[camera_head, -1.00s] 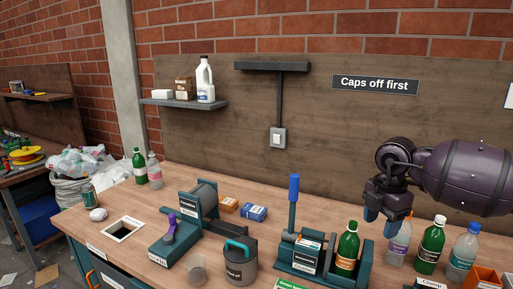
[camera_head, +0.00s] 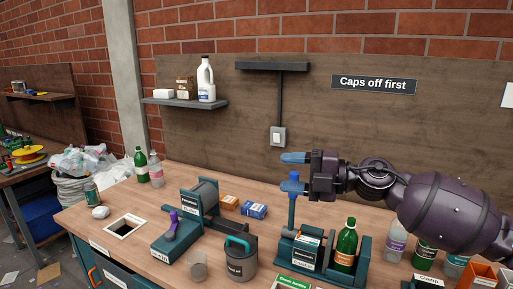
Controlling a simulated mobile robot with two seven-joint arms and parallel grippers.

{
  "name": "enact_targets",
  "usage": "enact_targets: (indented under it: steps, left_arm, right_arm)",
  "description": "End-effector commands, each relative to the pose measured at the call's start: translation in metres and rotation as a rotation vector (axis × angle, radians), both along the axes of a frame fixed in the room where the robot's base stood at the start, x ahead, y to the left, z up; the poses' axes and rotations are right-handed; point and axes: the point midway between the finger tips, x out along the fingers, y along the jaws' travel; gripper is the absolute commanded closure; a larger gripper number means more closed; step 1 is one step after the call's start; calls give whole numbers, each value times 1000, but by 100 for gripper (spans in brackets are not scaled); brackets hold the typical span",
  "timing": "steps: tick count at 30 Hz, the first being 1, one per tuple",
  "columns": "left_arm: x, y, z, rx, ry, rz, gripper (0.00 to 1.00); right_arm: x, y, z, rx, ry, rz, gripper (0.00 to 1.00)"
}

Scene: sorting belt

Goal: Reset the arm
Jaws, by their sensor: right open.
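My right gripper (camera_head: 291,172) reaches in from the right, pointing left, its blue fingertips spread one above the other. It is open at the top of the upright lever arm (camera_head: 292,213) of the teal press (camera_head: 302,251). The lower fingertip overlaps the lever's blue handle (camera_head: 294,177) in the picture; I cannot tell whether they touch. My left gripper is not in view.
Left of the press are a grey canister (camera_head: 240,262), a clear cup (camera_head: 197,267) and a teal device with a purple lever (camera_head: 173,225). Several bottles stand at right, partly behind my right arm.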

Motion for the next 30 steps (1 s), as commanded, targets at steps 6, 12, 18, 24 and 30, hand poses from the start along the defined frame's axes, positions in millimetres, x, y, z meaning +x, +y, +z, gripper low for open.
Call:
enact_targets:
  steps: [6, 12, 18, 24, 30]
  left_arm:
    - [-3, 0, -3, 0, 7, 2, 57]
    - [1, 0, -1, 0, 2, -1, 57]
    - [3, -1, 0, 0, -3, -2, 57]
    - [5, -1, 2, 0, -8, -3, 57]
    - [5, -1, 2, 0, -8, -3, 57]
  right_arm:
    - [6, -11, -20, 353, 70, -236, 45]
    - [11, -44, -69, 529, 232, -489, 45]
    - [-1, -82, -140, 635, 452, -720, 45]
    - [-33, -118, -217, 722, 696, -912, 45]
    - [-84, -150, -289, 827, 931, -1069, 45]
